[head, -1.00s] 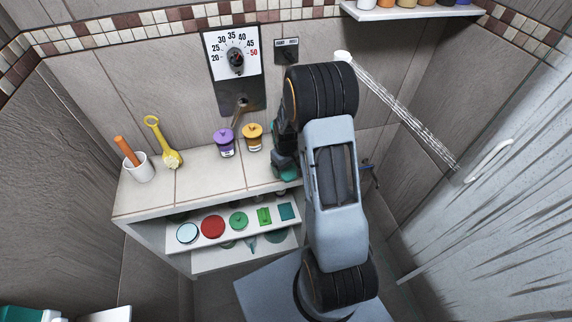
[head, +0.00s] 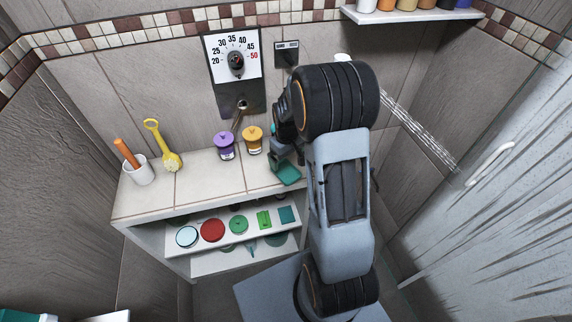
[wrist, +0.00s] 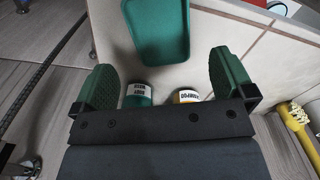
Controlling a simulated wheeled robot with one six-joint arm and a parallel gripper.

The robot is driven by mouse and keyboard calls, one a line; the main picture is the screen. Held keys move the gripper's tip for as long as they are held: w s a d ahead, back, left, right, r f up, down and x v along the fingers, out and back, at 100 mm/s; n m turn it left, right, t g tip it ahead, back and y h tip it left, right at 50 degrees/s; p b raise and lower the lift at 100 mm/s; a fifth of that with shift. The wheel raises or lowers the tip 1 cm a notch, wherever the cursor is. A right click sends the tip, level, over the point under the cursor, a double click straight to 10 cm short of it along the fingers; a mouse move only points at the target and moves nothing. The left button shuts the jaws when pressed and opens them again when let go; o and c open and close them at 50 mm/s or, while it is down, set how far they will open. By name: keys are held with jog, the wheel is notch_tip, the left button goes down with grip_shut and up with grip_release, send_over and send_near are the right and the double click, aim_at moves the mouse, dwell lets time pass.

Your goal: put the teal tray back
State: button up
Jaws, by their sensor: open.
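The teal tray (head: 286,173) lies at the right end of the tiled counter, below the wrist of my arm. In the wrist view the tray (wrist: 158,32) is a rounded rectangle with a raised rim, ahead of my gripper (wrist: 165,82). My gripper is open, its two green-padded fingers spread wide with nothing held between them. The tray appears apart from both fingers. In the head view the gripper (head: 284,148) is mostly hidden by my arm.
The counter (head: 205,190) holds a purple jar (head: 224,145), an orange jar (head: 252,140), a yellow brush (head: 171,161) and a white cup (head: 140,171). Below, a white ledge (head: 200,243) carries several coloured shapes. Water sprays at right. Two labelled containers (wrist: 138,96) show in the wrist view.

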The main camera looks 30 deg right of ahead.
jog(key=s+a+r+t, duration=0.1)
jog(key=s+a+r, duration=0.1)
jog(key=r, duration=0.4)
jog(key=s+a+r+t, duration=0.1)
jog(key=s+a+r, duration=0.15)
jog(key=r, duration=0.35)
jog(key=s+a+r+m+t, duration=0.1)
jog(key=s+a+r, duration=0.1)
jog(key=s, duration=0.3)
jog(key=s+a+r+m+t, duration=0.1)
jog(key=s+a+r, duration=0.1)
jog(key=s, duration=0.4)
jog(key=shift+s+a+r, duration=0.15)
jog(key=shift+s+a, duration=0.05)
jog(key=shift+a, duration=0.4)
jog(key=shift+r, duration=0.5)
jog(key=shift+c, duration=0.2)
